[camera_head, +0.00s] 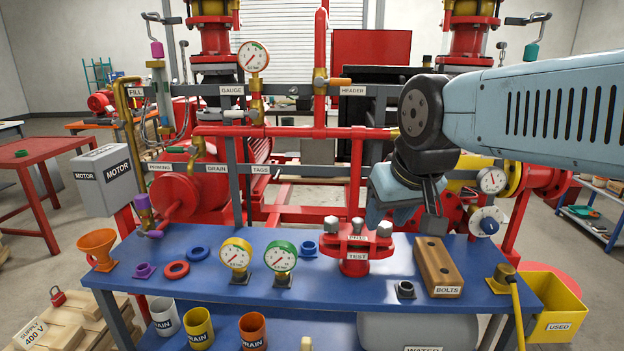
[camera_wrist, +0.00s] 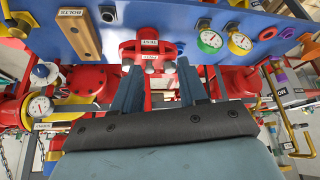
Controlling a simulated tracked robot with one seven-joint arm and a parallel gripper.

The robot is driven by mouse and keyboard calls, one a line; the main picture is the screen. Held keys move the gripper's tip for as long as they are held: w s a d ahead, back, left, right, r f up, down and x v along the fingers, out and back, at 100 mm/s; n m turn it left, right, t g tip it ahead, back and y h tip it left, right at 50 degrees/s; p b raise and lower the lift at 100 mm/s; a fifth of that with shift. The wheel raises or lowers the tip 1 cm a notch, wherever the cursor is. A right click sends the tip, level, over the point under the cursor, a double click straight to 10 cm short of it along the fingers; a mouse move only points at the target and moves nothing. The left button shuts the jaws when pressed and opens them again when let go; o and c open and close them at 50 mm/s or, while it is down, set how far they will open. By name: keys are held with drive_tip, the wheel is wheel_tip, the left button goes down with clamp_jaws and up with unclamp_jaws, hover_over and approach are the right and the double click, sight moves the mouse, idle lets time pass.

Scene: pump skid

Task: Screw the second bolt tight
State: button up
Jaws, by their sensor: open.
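A red flange labelled PN10 and TEST (camera_head: 355,263) stands on the blue bench, with several silver bolt heads (camera_head: 357,224) on its upper plate. The flange also shows in the wrist view (camera_wrist: 148,48), with bolt heads (camera_wrist: 150,69) along its near edge. I cannot tell which bolt is the second, or how tight each one sits. My gripper (camera_head: 384,212) is behind and above the flange's right side. In the wrist view, my gripper (camera_wrist: 160,66) is open, its two blue fingers apart and pointing towards the flange, with nothing gripped between them.
A wooden block labelled BOLTS (camera_head: 438,264) lies right of the flange; no bolts show in it. A yellow gauge (camera_head: 236,256) and a green gauge (camera_head: 281,257) stand left. Red pipework (camera_head: 290,132) runs behind the bench. A yellow USED bin (camera_head: 553,318) is at right.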

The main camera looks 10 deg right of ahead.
drive_tip(key=shift+o, duration=1.3)
drive_tip(key=shift+w+a, duration=0.1)
drive_tip(key=shift+w, duration=0.05)
drive_tip(key=shift+o, duration=0.7)
drive_tip(key=shift+w+a+r+n, duration=0.15)
drive_tip(key=shift+w+n, duration=0.2)
drive_tip(key=shift+n, duration=0.25)
drive_tip(key=shift+o, duration=1.2)
drive_tip(key=w+a+n+g+h, duration=0.1)
drive_tip(key=w+n+h, duration=0.1)
drive_tip(key=w+n, duration=0.9)
drive_tip(key=shift+w+a+f+n+g, duration=0.2)
drive_tip(key=shift+w+n+g, duration=0.2)
drive_tip(key=shift+n, duration=0.3)
drive_tip(key=n+g+h, duration=0.1)
drive_tip(key=n, duration=1)
hover_over(331, 222)
drive_tip(key=s+a, duration=0.4)
wheel_tip(331, 222, down, 4)
drive_tip(key=n, duration=0.1)
drive_tip(key=x, duration=1.4)
drive_tip(key=shift+w, duration=0.25)
